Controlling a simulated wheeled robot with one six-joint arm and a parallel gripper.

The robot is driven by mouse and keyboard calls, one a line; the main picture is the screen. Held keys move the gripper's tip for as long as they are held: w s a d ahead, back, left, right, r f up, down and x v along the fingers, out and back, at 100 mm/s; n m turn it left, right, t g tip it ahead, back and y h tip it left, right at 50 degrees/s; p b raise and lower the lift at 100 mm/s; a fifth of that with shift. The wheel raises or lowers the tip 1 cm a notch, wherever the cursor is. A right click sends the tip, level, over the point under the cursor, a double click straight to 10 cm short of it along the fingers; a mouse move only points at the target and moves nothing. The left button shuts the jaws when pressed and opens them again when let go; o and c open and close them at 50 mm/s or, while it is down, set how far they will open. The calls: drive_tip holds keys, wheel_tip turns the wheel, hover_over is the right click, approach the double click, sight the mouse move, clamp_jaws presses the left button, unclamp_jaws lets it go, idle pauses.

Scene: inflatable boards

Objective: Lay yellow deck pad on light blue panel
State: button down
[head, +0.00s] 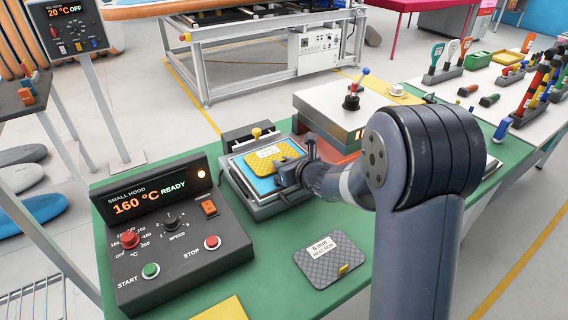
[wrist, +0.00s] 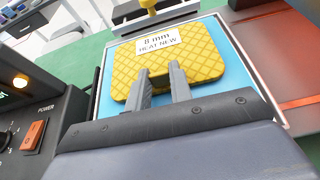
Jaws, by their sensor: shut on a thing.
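The yellow deck pad (head: 271,155) has a quilted face and a label that reads "8 mm HEAT NEW" in the wrist view (wrist: 195,62). My gripper (wrist: 161,78) is shut on the near edge of the pad. In the head view, my gripper (head: 290,172) reaches in from the right. The light blue panel (wrist: 232,84) lies in a grey tray and shows around the pad; it also shows in the head view (head: 262,186). The pad is over the panel. I cannot tell whether the pad touches it.
A control box (head: 180,235) reading "160 °C READY" stands left of the tray. A grey pad (head: 330,262) labelled "6 mm" lies in front on the green table. A metal box with a lever (head: 345,112) stands behind right. Tool racks (head: 520,90) are far right.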

drive_tip(key=shift+f, duration=0.15)
drive_tip(key=c, duration=1.3)
unclamp_jaws()
drive_tip(key=shift+o, duration=0.2)
drive_tip(key=shift+r, duration=0.2)
drive_tip(key=v, duration=1.2)
